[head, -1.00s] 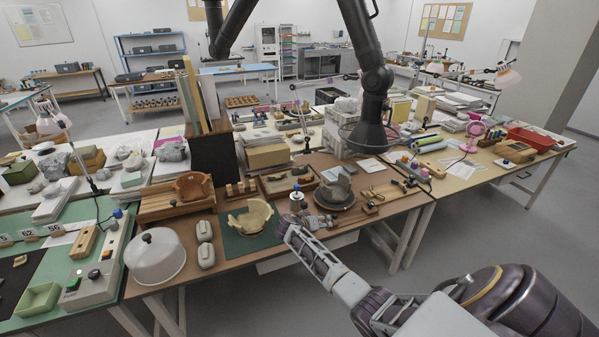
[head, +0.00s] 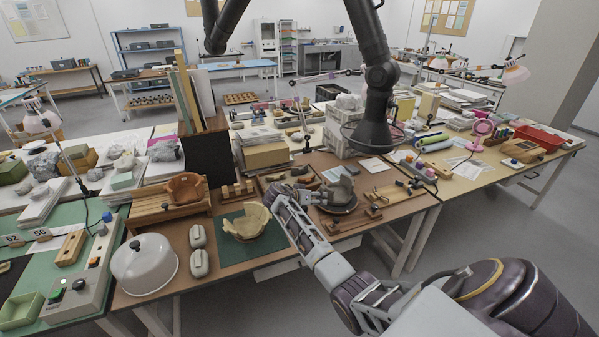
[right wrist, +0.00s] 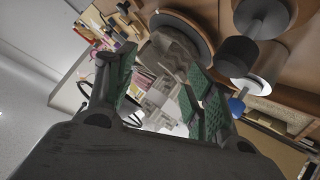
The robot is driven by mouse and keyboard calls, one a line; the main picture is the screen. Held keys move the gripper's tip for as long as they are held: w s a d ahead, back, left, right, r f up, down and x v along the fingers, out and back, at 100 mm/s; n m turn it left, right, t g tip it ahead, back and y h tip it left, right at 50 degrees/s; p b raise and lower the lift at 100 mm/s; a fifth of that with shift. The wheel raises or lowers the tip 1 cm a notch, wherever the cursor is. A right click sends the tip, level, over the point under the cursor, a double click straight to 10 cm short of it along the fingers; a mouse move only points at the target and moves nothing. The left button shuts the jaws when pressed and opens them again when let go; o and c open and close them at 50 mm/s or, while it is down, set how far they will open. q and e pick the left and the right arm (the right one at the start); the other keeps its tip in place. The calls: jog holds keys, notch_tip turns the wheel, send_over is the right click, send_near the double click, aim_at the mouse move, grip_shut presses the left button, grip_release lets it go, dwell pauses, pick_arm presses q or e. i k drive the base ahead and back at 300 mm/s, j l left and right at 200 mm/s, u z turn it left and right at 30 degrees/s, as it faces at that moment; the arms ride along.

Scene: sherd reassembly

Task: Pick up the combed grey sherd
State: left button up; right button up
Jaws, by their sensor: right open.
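My right gripper (head: 279,194) is over the brown bench in the head view, with its fingers by the front of a shallow wooden tray (head: 262,183) of sherds. In the right wrist view my right gripper (right wrist: 158,82) has its green-padded fingers apart, with nothing clearly held. A grey pottery piece (right wrist: 172,52) shows beyond and between the fingers, against a round dark turntable (right wrist: 198,28). In the head view a grey broken vessel (head: 338,189) stands on the turntable, right of the gripper. I cannot make out combing on any grey piece. My left gripper is not in view.
A cream broken bowl (head: 247,222) sits on a green mat (head: 226,256) just left of my right arm. A white domed cover (head: 144,265) and two pale oblong items stand further left. A black jointed arm with a hood (head: 372,135) hangs over the bench behind.

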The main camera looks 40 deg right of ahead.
aim_at(295, 171)
jog(key=i+l, duration=0.6)
jog(key=i+l+u, duration=0.1)
jog(key=i+l, duration=0.5)
jog(key=l, duration=0.15)
